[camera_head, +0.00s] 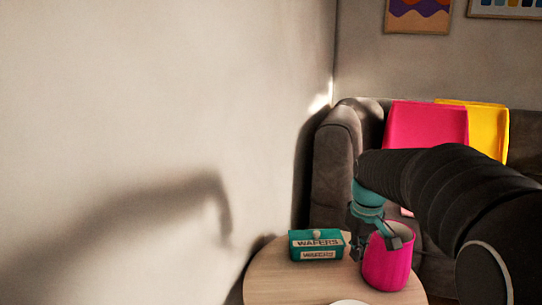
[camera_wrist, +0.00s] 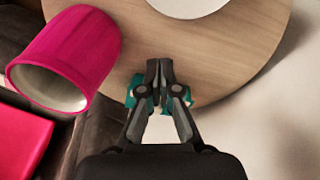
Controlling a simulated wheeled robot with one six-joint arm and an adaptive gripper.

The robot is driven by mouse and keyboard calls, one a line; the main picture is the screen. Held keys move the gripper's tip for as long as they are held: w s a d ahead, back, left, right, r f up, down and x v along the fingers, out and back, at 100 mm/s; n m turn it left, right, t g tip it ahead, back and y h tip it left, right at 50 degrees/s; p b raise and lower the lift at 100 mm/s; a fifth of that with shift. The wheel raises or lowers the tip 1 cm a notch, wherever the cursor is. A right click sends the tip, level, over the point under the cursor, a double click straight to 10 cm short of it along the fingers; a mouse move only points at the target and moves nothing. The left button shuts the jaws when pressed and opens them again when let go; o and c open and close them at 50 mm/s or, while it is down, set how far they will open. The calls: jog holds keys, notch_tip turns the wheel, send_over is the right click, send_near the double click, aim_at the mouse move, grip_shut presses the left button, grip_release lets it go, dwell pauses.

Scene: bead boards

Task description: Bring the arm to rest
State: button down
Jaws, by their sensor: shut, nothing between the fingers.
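My gripper (camera_head: 376,240) hangs from the black arm at the right of the head view, over the round wooden table and close to the pink cup (camera_head: 387,268). In the wrist view my gripper (camera_wrist: 160,66) is shut, its fingertips together with nothing between them. The pink cup (camera_wrist: 75,55) shows left of the fingers there, its open mouth facing the lower left of the picture. Teal patches show beside the fingers; I cannot tell whether they belong to the gripper or to the box below.
A teal wafers box (camera_head: 317,245) sits on the round table (camera_head: 275,280), left of the gripper. A white dish (camera_wrist: 187,6) lies partly out of frame. A wall (camera_head: 150,120) stands at the left.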

jog(key=s+a+m+t, duration=0.2)
jog(key=s, duration=0.9)
jog(key=s+a+m+t, duration=0.2)
jog(key=s, duration=1)
jog(key=shift+s+a+r, duration=0.15)
jog(key=shift+a+r, duration=0.15)
jog(key=shift+a, duration=0.05)
